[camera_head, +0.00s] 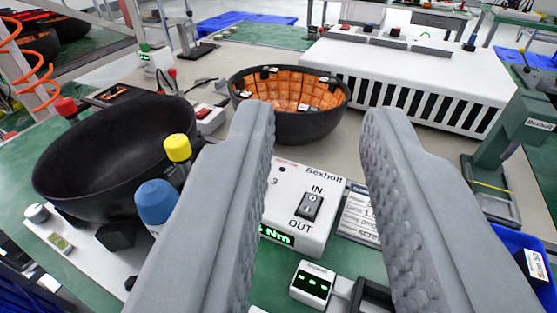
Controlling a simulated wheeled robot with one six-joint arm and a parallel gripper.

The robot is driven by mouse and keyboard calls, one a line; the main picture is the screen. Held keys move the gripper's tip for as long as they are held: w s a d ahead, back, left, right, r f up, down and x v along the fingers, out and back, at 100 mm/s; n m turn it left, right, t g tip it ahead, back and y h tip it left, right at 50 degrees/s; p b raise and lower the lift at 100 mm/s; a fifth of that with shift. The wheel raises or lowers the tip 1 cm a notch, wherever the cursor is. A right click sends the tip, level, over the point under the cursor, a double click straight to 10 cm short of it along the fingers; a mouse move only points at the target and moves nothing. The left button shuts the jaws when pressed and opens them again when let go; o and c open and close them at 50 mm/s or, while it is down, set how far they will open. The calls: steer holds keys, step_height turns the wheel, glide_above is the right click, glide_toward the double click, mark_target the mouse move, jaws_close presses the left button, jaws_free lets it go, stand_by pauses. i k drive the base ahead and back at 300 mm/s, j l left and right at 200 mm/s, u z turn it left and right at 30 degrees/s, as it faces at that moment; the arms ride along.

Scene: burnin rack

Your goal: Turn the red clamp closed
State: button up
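My gripper (318,112) is open, its two grey ribbed fingers wide apart with nothing held between them. A large black bowl (105,165) stands to the left of the fingers. A red knob (66,107) shows at its far left rim and looks like the red clamp; its lower part is hidden by the bowl. A yellow knob (177,148) and a blue knob (156,200) stand at the bowl's right side, close to my left finger. My gripper is well to the right of the red knob. I cannot tell how the red clamp is turned.
A white box with an IN/OUT switch (310,206) lies between and below the fingers. A dark bowl with an orange tiled inside (291,98) stands beyond them. A white slotted unit (410,75) and a green press (510,140) stand right. A blue bin (526,242) is front right.

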mark_target(66, 107)
steer(key=k+j+z, duration=0.1)
steer(key=j, duration=0.3)
steer(key=k+j+z, duration=0.1)
steer(key=j, duration=0.3)
steer(key=k+j+z, duration=0.1)
steer(key=j, duration=0.3)
steer(key=k+j+z, duration=0.1)
steer(key=j, duration=0.25)
steer(key=k+j, duration=0.2)
steer(key=j, duration=0.15)
steer(key=k+j+z, duration=0.15)
steer(key=j, duration=0.25)
steer(key=k+j+z, duration=0.1)
steer(key=j, duration=0.25)
